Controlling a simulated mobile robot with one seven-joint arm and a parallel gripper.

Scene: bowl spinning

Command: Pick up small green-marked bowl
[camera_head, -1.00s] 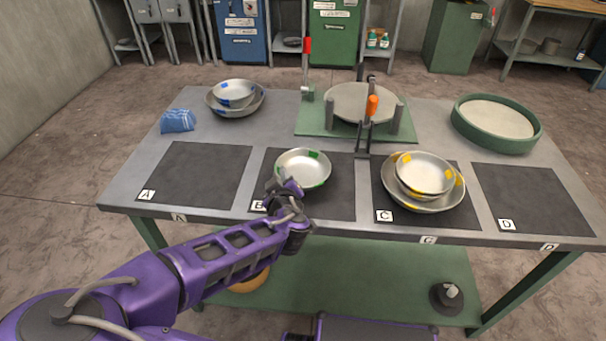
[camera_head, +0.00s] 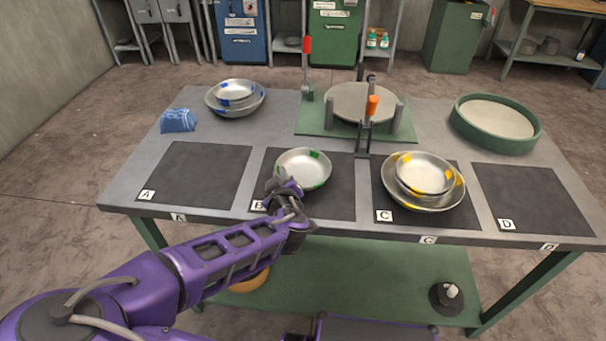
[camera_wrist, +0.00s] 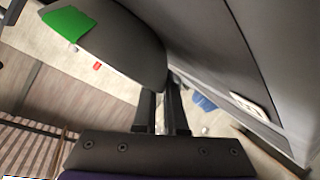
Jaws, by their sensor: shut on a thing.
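The small green-marked bowl (camera_head: 302,167) is a shallow silver metal bowl with green patches on its rim, at mat B (camera_head: 340,188) on the table. My gripper (camera_head: 282,187) is at the bowl's near left rim, its fingers partly hidden by my wrist. In the wrist view the two fingers of my gripper (camera_wrist: 160,105) are close together at the bowl's edge, and the grey bowl (camera_wrist: 115,42) with a green patch fills the upper left. My gripper is shut on the bowl's rim. I cannot tell whether the bowl is clear of the mat.
Yellow-marked bowls (camera_head: 425,178) are nested on mat C to the right. Blue-marked bowls (camera_head: 236,97) and a blue cloth (camera_head: 178,121) are at the back left. A fixture with an orange-handled lever (camera_head: 372,106) stands behind. Mats A (camera_head: 200,175) and D (camera_head: 530,198) are empty.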

